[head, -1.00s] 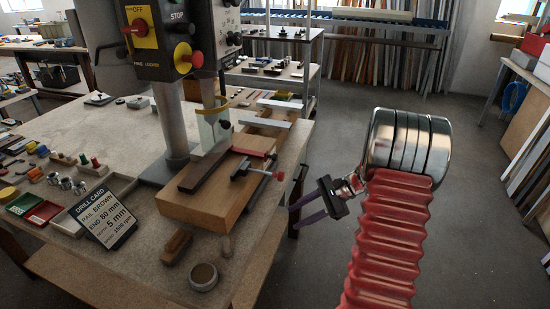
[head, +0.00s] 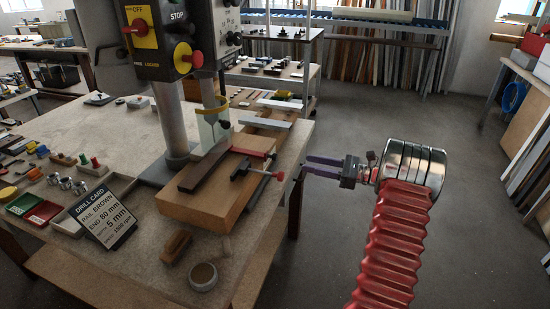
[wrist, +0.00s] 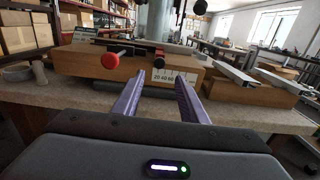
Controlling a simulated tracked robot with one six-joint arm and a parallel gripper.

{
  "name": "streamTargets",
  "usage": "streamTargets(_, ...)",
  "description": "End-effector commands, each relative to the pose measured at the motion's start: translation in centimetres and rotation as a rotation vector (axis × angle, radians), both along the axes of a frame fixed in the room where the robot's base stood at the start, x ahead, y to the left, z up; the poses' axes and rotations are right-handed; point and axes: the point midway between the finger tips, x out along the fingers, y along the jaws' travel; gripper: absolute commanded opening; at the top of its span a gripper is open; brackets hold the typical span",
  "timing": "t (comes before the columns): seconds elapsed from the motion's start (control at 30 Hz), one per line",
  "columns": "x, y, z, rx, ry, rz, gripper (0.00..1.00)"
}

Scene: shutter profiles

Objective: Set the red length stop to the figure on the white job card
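My gripper (head: 306,165) is open and empty, off the right edge of the bench in the head view. Its two purple fingers point left toward the wooden drilling block (head: 228,203), and stand apart in the wrist view (wrist: 159,84). A black clamp with a red knob (head: 278,175) sticks out from the block; the knob shows left of my fingers in the wrist view (wrist: 110,61). A white scale (wrist: 174,77) is on the block's face. A dark card (head: 103,214) reads "RAIL BROWN, END 80 mm".
The drill column (head: 172,125) and its control box (head: 155,40) stand behind the block. A brush (head: 176,246) and a round tin (head: 203,277) lie in front. Bins and small parts cover the left of the bench. The floor to the right (head: 480,190) is clear.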

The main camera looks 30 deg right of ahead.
Motion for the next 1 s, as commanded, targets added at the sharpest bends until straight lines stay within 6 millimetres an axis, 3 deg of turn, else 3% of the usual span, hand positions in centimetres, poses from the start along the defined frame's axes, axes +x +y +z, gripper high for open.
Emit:
streamTargets(0.47,0.7,0.7,-0.1,-0.003,0.003,0.002,0.39)
streamTargets(1.0,6.6,5.6,-0.1,-0.003,0.002,0.003,0.39)
